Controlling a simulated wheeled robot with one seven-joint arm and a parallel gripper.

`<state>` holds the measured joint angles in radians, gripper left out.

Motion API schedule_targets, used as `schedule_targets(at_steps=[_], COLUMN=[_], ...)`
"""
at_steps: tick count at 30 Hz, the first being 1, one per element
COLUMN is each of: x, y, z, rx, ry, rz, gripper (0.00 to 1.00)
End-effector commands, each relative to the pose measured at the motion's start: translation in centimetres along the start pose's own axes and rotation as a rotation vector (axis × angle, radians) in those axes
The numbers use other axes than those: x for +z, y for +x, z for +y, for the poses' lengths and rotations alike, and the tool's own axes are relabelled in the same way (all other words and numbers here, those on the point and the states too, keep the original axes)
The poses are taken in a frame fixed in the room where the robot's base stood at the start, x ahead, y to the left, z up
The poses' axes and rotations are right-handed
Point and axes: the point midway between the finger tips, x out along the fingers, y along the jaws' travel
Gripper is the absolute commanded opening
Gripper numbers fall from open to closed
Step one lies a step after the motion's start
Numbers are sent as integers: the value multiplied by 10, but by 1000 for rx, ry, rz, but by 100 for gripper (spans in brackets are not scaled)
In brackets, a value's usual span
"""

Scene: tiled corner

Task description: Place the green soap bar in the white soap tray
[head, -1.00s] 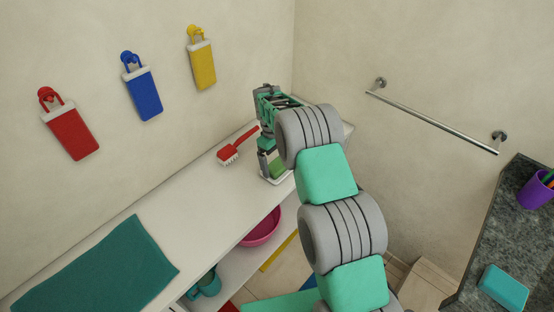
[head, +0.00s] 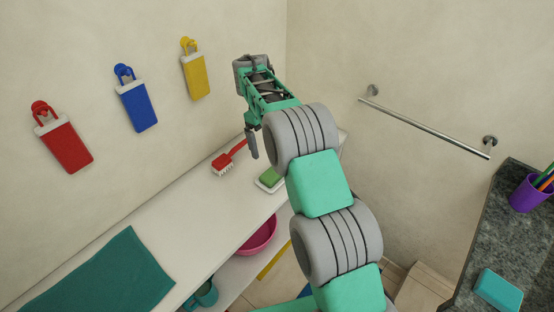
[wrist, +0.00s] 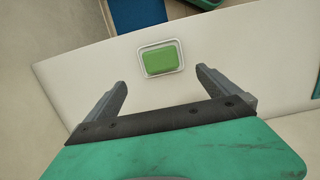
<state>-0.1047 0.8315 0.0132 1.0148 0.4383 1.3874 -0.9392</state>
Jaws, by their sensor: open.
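The green soap bar (head: 270,175) lies in the white soap tray (head: 262,187) on the white shelf top. The wrist view shows the green soap bar (wrist: 160,58) lying flat inside the rim of the white soap tray (wrist: 143,63). My gripper (head: 252,148) is raised above the shelf, up and to the left of the tray in the head view. In the wrist view my gripper (wrist: 160,80) has its fingers wide apart with nothing between them, and the tray is beyond the fingertips.
A red brush (head: 228,158) lies on the shelf top (head: 215,215) left of the tray. A teal cloth (head: 105,275) covers the near left end. Red, blue and yellow items hang on the wall. A towel bar (head: 425,125) is at right. A dark counter (head: 470,255) holds a purple cup (head: 528,194).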

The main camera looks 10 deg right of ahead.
Motion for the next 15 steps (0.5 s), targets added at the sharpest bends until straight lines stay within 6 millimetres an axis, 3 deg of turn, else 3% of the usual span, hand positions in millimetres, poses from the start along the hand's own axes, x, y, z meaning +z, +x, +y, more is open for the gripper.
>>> schedule_targets(at_steps=[5,9,15], x=[38,82,147], y=[-47,-78,-99], z=[-7,-24,-60], rx=[47,81,108], ry=[89,183,322], rz=[58,121,228], gripper=[100,100,100])
